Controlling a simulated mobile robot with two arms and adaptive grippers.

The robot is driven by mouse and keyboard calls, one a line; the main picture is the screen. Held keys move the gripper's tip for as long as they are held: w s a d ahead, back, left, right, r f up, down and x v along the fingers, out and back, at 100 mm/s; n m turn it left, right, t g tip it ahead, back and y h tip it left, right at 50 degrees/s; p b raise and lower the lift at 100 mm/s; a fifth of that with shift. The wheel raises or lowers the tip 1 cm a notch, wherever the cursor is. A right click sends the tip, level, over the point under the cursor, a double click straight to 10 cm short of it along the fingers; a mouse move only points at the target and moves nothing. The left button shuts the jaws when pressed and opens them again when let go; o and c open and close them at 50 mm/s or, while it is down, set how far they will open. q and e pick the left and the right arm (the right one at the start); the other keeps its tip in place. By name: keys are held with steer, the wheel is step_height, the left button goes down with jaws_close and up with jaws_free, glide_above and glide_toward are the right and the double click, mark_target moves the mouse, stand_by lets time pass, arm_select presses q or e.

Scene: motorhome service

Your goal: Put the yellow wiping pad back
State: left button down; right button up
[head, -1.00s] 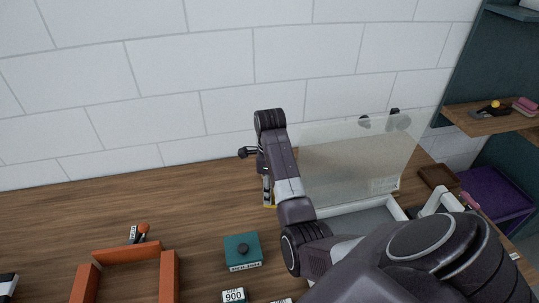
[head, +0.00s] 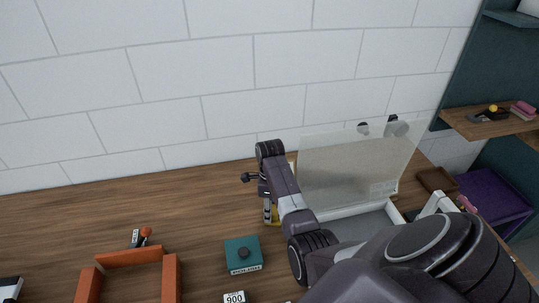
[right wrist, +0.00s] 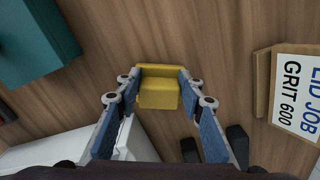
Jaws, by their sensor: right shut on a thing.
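The yellow wiping pad (right wrist: 160,88) is a small yellow block between the fingers of my right gripper (right wrist: 160,78), which is shut on it. In the head view a sliver of the yellow pad (head: 275,213) shows beside the right gripper (head: 268,217), low over the wooden counter behind the teal box. Most of the pad is hidden there by my arm. I cannot tell whether the pad touches the counter. My left gripper is out of view.
A white bin with a raised translucent lid (head: 350,170) is to the right. A card reading "LID JOB GRIT 600" (right wrist: 300,92) lies close by. An orange frame (head: 128,256) is at left; the back-left counter is clear.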

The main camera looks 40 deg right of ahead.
steer(key=o, duration=1)
step_height(320, 180, up, 12)
steer(key=shift+r, duration=0.2)
steer(key=shift+f, duration=0.1)
steer(key=shift+s, duration=0.1)
